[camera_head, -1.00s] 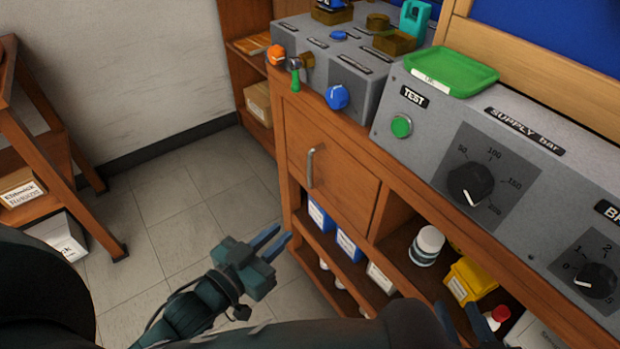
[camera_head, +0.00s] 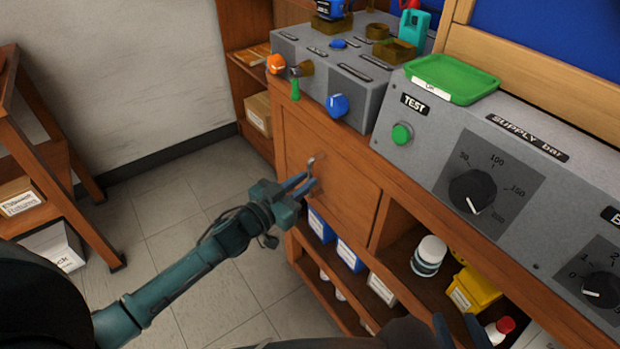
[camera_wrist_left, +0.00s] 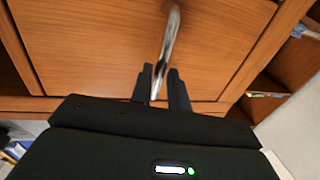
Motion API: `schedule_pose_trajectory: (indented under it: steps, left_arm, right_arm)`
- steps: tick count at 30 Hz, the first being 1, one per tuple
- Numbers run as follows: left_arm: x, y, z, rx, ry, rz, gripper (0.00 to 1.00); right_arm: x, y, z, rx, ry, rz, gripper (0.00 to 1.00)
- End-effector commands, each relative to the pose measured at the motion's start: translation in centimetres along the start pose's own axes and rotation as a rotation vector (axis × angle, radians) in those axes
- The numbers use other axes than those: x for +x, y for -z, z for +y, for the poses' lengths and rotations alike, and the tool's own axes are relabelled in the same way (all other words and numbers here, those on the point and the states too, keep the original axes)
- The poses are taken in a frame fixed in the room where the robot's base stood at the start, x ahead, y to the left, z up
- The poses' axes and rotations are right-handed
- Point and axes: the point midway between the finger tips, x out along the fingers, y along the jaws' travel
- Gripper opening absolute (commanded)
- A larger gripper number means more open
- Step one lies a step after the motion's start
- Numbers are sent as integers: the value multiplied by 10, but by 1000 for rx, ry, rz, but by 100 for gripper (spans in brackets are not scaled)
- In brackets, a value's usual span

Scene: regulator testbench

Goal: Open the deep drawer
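The deep drawer (camera_head: 345,190) has a plain wooden front, flush with the bench below the grey panels. Its front fills much of the left wrist view (camera_wrist_left: 90,45). Its metal bar handle (camera_head: 311,163) is partly hidden by my left gripper (camera_head: 309,184) in the head view. In the left wrist view the handle (camera_wrist_left: 169,40) runs down between the two fingers of my left gripper (camera_wrist_left: 160,72). The fingers are apart, with small gaps beside the bar. My right gripper (camera_head: 459,330) shows only its dark fingertips at the bottom edge, spread apart.
Below the drawer an open shelf holds blue boxes (camera_head: 350,255). To its right a compartment holds a white jar (camera_head: 429,255) and a yellow bin (camera_head: 474,289). A wooden rack (camera_head: 60,165) stands at the left. The tiled floor (camera_head: 185,220) between is clear.

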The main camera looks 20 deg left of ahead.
Motion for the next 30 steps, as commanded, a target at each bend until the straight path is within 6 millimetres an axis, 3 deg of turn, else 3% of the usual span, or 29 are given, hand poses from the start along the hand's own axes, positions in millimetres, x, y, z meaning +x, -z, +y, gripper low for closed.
schedule_pose_trajectory:
  steps: [3,9,16,23,30]
  left_arm:
    - [16,0,0,-1,0,2,17]
    - [26,0,1,-1,-1,0,17]
    - [27,0,1,-1,-1,0,17]
    - [26,0,1,-1,-1,0,0]
    - [26,0,1,-1,-1,0,0]
  right_arm:
    - [2,-3,-1,-6,3,-2,36]
    - [2,-4,-1,-11,4,-6,36]
    - [2,-5,-1,-11,5,-7,36]
    - [3,-4,-1,-11,5,-5,36]
    - [3,-4,-1,-11,5,-5,36]
